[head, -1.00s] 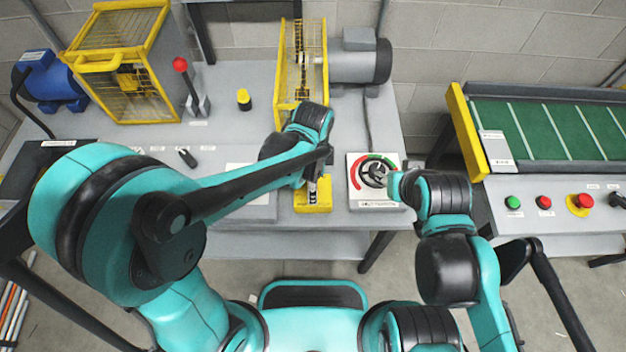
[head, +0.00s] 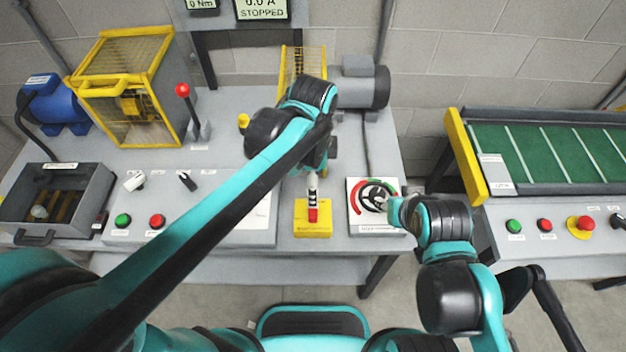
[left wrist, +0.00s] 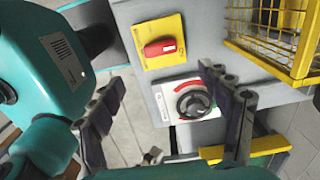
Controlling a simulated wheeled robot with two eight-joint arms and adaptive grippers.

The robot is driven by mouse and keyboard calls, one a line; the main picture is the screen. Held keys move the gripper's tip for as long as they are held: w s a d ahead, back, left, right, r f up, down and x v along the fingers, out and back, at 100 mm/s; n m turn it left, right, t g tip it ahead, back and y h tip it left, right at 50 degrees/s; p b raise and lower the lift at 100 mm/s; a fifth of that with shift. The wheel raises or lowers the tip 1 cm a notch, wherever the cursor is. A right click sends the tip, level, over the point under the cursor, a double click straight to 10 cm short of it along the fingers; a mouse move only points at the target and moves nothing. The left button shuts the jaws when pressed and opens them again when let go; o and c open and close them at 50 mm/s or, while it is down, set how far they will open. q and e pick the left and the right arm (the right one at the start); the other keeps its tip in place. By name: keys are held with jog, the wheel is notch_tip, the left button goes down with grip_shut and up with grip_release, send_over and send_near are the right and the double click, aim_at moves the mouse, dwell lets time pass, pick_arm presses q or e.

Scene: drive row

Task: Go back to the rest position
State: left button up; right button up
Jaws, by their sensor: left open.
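My left gripper (left wrist: 160,110) is open, with its two fingers apart and nothing between them. In the head view its wrist hangs over the bench, above and behind the yellow switch box (head: 313,231), with the fingers mostly hidden. The box has a red handle (head: 313,214); it also shows in the left wrist view (left wrist: 160,47), apart from the fingers. My right arm is folded at the right, beside the dial panel with a black handwheel (head: 374,196). Its gripper fingers are not visible.
The bench carries a yellow cage (head: 130,95), a red-knobbed lever (head: 185,100), a grey tray (head: 45,200) and green and red buttons (head: 156,221). A display above reads STOPPED (head: 262,12). A green conveyor (head: 550,140) stands at the right. Bare floor lies between bench and conveyor.

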dwell(0.4)
pick_arm(q)
jog(key=s+a+n+t, duration=0.2)
jog(key=a+n+t, duration=0.1)
jog(key=a+n, duration=0.6)
jog(key=s+a+n+t, duration=0.3)
jog(key=a+n+t, duration=0.1)
jog(key=a+n, duration=0.4)
jog(key=shift+s+a+f+n, duration=0.2)
jog(key=shift+a+n, duration=0.2)
jog(key=shift+n, duration=0.2)
